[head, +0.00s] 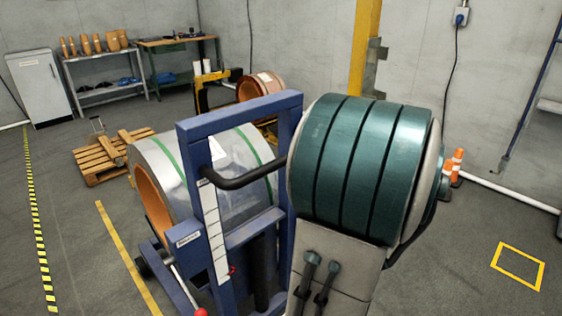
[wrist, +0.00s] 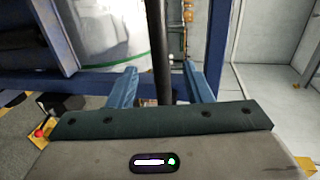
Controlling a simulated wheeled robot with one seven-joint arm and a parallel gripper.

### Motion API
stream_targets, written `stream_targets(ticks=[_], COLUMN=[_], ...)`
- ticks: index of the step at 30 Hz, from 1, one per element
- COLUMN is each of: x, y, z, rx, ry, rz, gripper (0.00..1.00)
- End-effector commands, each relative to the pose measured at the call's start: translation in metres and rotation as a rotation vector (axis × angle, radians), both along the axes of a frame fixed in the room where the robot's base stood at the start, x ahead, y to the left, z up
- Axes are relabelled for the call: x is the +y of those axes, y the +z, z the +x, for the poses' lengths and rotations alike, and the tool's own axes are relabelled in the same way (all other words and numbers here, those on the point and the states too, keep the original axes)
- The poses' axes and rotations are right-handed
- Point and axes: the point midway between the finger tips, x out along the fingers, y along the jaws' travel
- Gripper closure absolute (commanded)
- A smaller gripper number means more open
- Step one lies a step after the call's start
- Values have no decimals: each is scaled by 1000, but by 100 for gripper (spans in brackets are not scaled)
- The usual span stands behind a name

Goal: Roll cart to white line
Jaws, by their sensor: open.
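The cart is a blue steel frame (head: 190,150) with a black bent handle bar (head: 235,181), standing left of my arm in the head view. It carries a large foil roll (head: 215,172), wrapped in silver with green straps and a copper-coloured bore. My gripper (wrist: 163,70) is open in the wrist view, with one blue finger on each side of the black bar (wrist: 160,40). I cannot tell whether the fingers touch the bar. My arm hides the gripper in the head view. I see no clearly white floor line; a yellow line (head: 127,257) lies left of the cart.
A black-and-yellow line (head: 36,220) runs along the left floor. A wooden pallet (head: 98,158) lies behind the cart's left side. Another copper roll (head: 260,86) stands behind. Floor between the left lines is clear.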

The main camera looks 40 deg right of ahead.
Motion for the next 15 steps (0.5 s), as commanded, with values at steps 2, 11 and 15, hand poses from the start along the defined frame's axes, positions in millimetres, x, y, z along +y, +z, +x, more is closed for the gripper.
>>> stream_targets(ticks=[2,11,15], x=[3,7,8], y=[-3,-14,-17], z=[18,72,85], rx=[1,1,1], ry=[5,3,3], rz=[3,1,1], gripper=[55,55,55])
